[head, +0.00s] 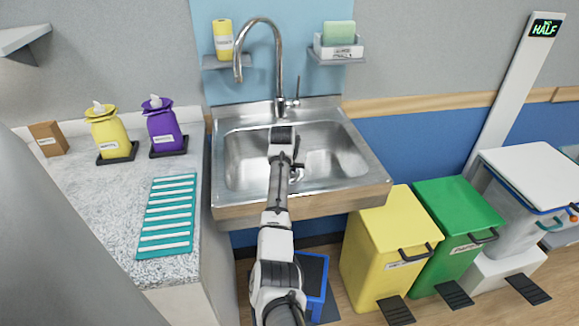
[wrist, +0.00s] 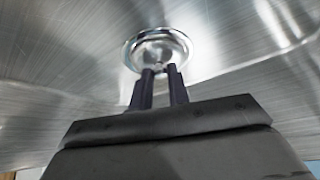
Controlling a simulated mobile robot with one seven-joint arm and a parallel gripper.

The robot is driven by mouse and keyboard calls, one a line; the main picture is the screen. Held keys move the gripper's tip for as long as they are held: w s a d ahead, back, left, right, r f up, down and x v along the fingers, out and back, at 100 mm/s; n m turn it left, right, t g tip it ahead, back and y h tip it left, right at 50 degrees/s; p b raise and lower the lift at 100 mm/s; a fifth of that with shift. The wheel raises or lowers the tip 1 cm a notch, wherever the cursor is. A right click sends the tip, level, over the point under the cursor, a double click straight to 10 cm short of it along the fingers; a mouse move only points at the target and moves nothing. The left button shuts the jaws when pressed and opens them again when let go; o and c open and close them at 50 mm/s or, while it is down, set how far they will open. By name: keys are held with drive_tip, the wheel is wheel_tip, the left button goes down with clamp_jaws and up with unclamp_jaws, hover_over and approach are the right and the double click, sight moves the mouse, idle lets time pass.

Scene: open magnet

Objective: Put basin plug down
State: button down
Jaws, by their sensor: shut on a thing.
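The steel sink basin (head: 245,160) is in the middle of the head view, below a tall curved tap (head: 262,24). My arm reaches over its front rim, and my gripper (head: 298,170) is low inside the basin, partly hidden by my wrist. In the wrist view my gripper (wrist: 164,72) has its two dark fingers close together, shut on the basin plug at its small knob. The round shiny metal piece (wrist: 150,48) just beyond the fingertips looks like the plug at the drain. I cannot tell plug from drain ring there, nor whether the plug is seated.
A counter (head: 88,210) on the left holds a teal striped mat (head: 167,215), a yellow bag (head: 108,133) and a purple bag (head: 164,127). A yellow bin (head: 385,235) and a green bin (head: 455,225) stand right of the sink. A blue stool (head: 315,280) is below it.

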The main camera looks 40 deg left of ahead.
drive_tip(key=c, duration=1.3)
unclamp_jaws()
drive_tip(key=shift+c, duration=0.2)
